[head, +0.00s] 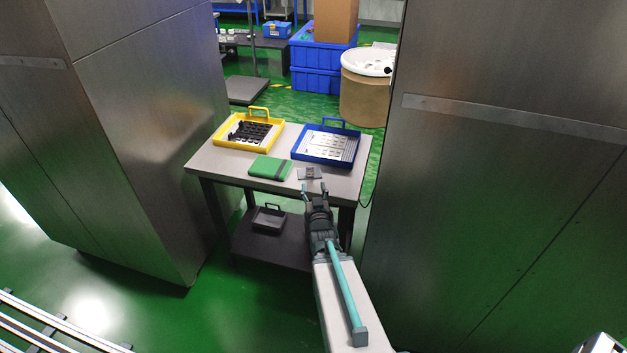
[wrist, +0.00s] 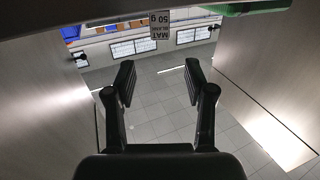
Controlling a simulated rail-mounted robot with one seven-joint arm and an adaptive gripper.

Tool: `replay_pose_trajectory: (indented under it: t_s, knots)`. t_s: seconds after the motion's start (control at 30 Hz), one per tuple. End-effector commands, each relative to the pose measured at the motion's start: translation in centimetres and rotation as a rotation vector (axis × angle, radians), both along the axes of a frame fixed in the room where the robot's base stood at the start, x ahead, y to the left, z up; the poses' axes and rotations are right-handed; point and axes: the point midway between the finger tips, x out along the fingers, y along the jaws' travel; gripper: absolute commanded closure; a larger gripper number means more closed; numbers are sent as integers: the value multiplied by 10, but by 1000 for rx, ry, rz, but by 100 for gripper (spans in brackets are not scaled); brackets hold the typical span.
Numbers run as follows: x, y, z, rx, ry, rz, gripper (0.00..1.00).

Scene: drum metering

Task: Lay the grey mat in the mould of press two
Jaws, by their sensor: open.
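A small flat grey piece (head: 310,173) lies at the front edge of the table (head: 225,165). In the wrist view a grey tag (wrist: 160,25) with upside-down print reads MAT and 50 g; I take it to be the same piece, but cannot tell if it is the mat itself or a label. My gripper (head: 314,187) is close in front of the piece, at the table's front edge. In the wrist view my gripper (wrist: 160,78) is open, with nothing between its fingers. No press mould can be made out.
A yellow tray (head: 220,143) of black parts and a blue tray (head: 325,159) of pale pieces stand behind. A green folded item (head: 269,168) lies left of the grey piece. Tall steel cabinets (head: 135,130) (head: 500,200) flank the table closely.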

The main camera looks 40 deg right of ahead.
Motion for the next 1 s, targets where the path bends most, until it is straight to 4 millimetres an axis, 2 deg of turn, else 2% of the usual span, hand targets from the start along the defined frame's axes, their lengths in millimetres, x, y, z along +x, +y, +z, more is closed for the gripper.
replay_pose_trajectory:
  t_s: [0.33, 0.47, 0.57, 0.63, 0.77, 0.8, 0.87, 0.9, 0.97, 1.0]
  knots:
    - [-5, 4, -1, 2, 3, 2, 46]
    - [-3, 17, -22, 36, 65, 21, 46]
    - [-4, 43, -65, 102, 193, 57, 46]
    - [-11, 71, -107, 166, 327, 93, 46]
    - [-48, 137, -194, 293, 642, 170, 46]
    - [-66, 159, -219, 330, 748, 193, 46]
    - [-98, 189, -253, 380, 910, 224, 46]
    - [-122, 209, -272, 409, 1021, 243, 46]
    - [-163, 236, -297, 449, 1189, 268, 46]
    - [-192, 253, -309, 472, 1301, 282, 46]
